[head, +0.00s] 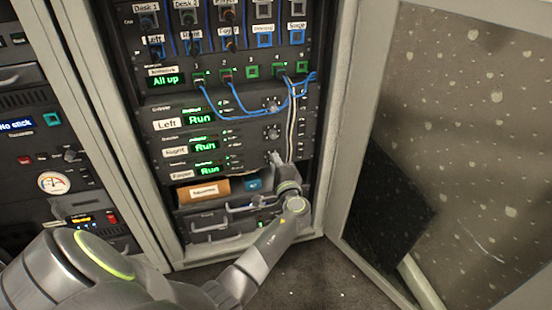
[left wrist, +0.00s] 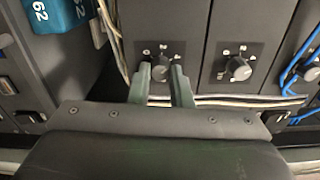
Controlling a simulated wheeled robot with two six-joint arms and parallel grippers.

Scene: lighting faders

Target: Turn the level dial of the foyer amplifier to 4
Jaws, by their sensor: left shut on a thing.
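The foyer amplifier (head: 182,173) is the lowest of three stacked units, with a "Foyer" label and a green "Run" display. Its level dial is hidden by my left gripper (head: 274,158) in the head view. In the left wrist view the dark round dial (left wrist: 160,72) sits between the two green-grey fingers of my left gripper (left wrist: 161,80), which is shut on it. Small white scale marks surround the dial. I cannot read which number it points to. My right gripper is not in view.
The right amplifier's dial (left wrist: 240,69) is close beside it in the wrist view. Pale cables (head: 292,130) hang near the dials, and blue patch cables (head: 240,113) loop above. A brown box (head: 203,191) lies below the amplifiers. The open cabinet door (head: 440,150) is at the right.

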